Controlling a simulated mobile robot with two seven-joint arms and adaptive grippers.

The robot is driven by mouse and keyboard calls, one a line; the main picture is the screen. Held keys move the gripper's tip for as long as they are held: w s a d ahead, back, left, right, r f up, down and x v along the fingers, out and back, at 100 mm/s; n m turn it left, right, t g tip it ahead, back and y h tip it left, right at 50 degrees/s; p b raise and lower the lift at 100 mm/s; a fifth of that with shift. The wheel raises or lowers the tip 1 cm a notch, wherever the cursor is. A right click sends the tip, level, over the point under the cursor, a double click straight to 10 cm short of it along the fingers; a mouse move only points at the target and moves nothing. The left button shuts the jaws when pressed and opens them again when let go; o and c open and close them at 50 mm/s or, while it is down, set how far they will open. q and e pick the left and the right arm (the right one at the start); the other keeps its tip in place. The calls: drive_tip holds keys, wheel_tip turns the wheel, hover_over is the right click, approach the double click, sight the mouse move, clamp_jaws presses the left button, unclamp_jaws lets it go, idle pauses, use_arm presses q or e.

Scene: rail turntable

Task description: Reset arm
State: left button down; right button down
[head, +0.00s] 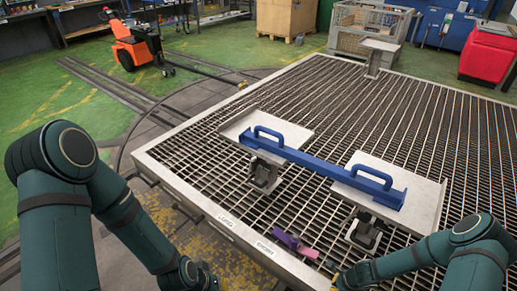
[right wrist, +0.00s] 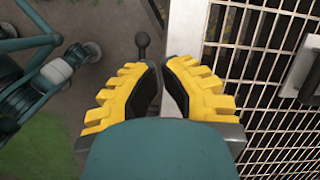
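My right gripper (right wrist: 160,66) shows yellow fingers with black pads in the right wrist view. A narrow gap is between the fingertips, with nothing clearly held. In the head view its yellow part (head: 340,279) is at the platform's front edge, mostly cut off or hidden. A dark lever with a round knob (right wrist: 143,39) stands just beyond the fingertips; I cannot tell whether it touches them. My left arm (head: 130,215) reaches down at the left; its gripper (head: 205,277) is small and dark at the bottom edge, its fingers unclear.
The grated platform (head: 160,152) carries a blue bar (head: 315,162) with two handles across two metal plates (head: 275,128). A purple piece (head: 290,241) lies near the front edge, beside labels. An orange cart (head: 135,45), a wire crate (head: 350,35) and a red bin (head: 488,55) stand behind.

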drive_tip(key=s+a+r+n, duration=0.3)
drive_tip(key=a+r+n, duration=0.6)
drive_tip(key=n, duration=0.2)
drive_tip(key=s+a+r+n+y, duration=0.1)
drive_tip(key=s+a+r+n, duration=0.1)
drive_tip(key=a+r+n, duration=0.8)
drive_tip(key=shift+s+a+r+n, duration=0.15)
drive_tip(key=shift+s+a+n, duration=0.05)
drive_tip(key=shift+s+n, duration=0.2)
